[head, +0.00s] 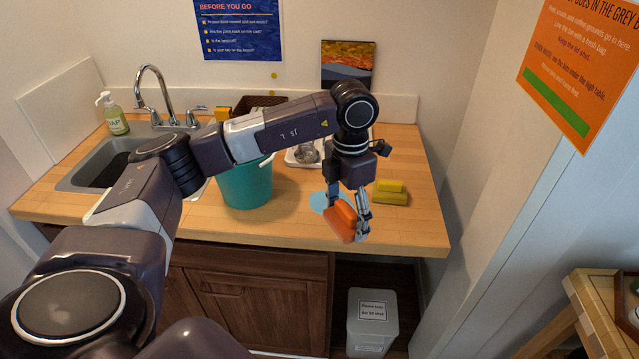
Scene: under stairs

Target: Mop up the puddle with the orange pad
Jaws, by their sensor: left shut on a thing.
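The light blue puddle (318,203) lies on the wooden counter, partly hidden behind my left gripper and the pad. My left gripper (352,220) is shut on the orange pad (340,222) and holds it tilted at the puddle's right front side. I cannot tell whether the pad touches the counter. My right gripper is not in view.
A teal bucket (245,186) stands left of the puddle, partly behind my arm. Yellow sponges (390,192) lie just right of the gripper. A sink (85,172), tap (152,85) and soap bottle (112,114) are at left. A grey bin (372,320) stands below the counter (415,215).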

